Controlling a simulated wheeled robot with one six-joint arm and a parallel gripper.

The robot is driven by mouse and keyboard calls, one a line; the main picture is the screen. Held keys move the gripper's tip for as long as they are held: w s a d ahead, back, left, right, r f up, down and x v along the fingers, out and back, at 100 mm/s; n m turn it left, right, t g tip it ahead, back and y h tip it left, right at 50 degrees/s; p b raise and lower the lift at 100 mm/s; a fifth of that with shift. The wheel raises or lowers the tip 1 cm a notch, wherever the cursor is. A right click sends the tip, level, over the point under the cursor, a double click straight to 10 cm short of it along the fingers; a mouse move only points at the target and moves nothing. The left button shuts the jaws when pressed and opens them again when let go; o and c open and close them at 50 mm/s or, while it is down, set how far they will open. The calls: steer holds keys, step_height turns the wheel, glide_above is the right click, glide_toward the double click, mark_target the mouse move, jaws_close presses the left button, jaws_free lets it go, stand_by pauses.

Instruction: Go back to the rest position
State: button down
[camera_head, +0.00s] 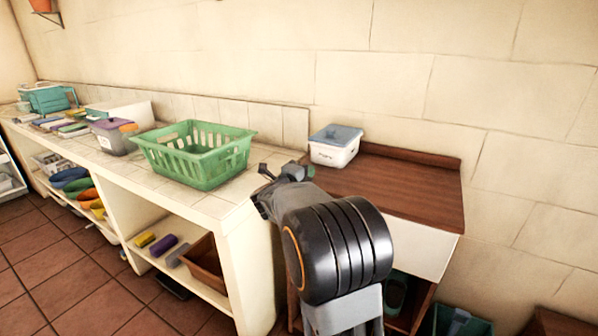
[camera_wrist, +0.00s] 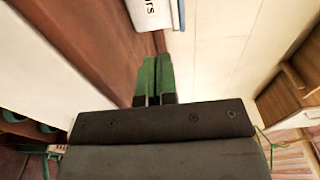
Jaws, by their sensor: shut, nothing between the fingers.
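My gripper (camera_head: 286,172) is in front of the gap between the tiled counter and the wooden cabinet in the head view, with my arm reaching up from the lower right. In the wrist view its green fingertips (camera_wrist: 154,68) are together with nothing between them. They appear over the edge of the brown wooden top (camera_wrist: 90,40). Part of the gripper is hidden behind my own arm in the head view.
A green basket (camera_head: 200,160) stands on the tiled counter (camera_head: 150,186) to the left. A white tub with a blue-grey lid (camera_head: 334,146) stands on the wooden cabinet top (camera_head: 400,188). Shelves below hold a brown bin (camera_head: 204,262). The tiled floor (camera_head: 60,260) at left is clear.

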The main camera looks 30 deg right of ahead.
steer(key=w+a+r+n+t+y+p, duration=0.2)
steer(key=a+r+n+t+y+p, duration=0.55)
steer(key=a+n, duration=0.4)
steer(key=s+a+n+g+y+p, duration=0.1)
steer(key=s+a+n+y+p, duration=0.25)
steer(key=a+n+y, duration=0.55)
steer(key=s+a+n+g+p, duration=0.2)
steer(key=s+n+g, duration=0.1)
steer(key=s, duration=0.3)
steer(key=s+a+f+n+g+p, duration=0.1)
steer(key=s+n+g+p, duration=0.1)
steer(key=s, duration=0.5)
steer(key=s+a+f+n+g+p, duration=0.1)
steer(key=s+a+n+g+p, duration=0.1)
steer(key=s+n+g, duration=0.2)
steer(key=s+n, duration=0.2)
steer(key=s, duration=0.1)
steer(key=shift+s+a+f+g+p, duration=0.2)
steer(key=shift+a+g+p, duration=0.1)
steer(key=shift+g+p, duration=0.05)
